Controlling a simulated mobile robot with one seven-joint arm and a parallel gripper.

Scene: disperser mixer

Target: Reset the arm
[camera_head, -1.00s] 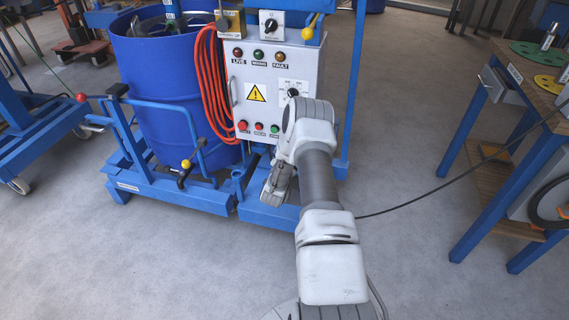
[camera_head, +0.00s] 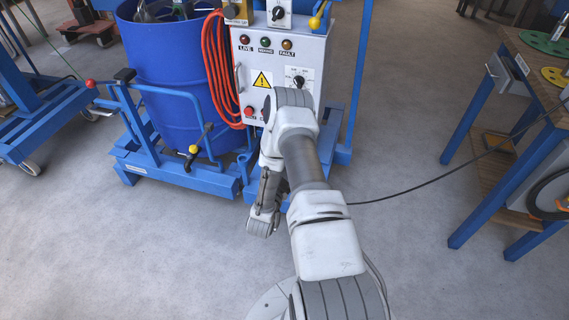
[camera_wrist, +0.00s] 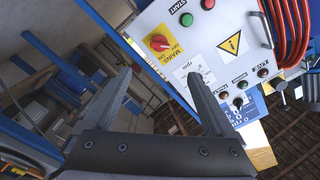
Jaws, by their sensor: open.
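My arm (camera_head: 306,165) reaches forward from the bottom of the head view, and its far part bends down in front of the mixer's control panel (camera_head: 290,62). My gripper's fingers cannot be made out there. In the wrist view my gripper (camera_wrist: 159,73) is open, its two dark fingers wide apart with nothing between them. The control panel (camera_wrist: 205,48) appears rotated beyond the fingers, with a red rotary switch (camera_wrist: 158,43), coloured buttons and a yellow warning sign. The right finger overlaps part of the panel in the picture; I cannot tell the gap.
A blue drum (camera_head: 172,85) stands left of the panel on a blue frame (camera_head: 180,175). An orange hose (camera_head: 216,70) hangs between them. A workbench (camera_head: 540,85) is at the right, and a black cable (camera_head: 420,185) runs towards it. Grey floor in front is clear.

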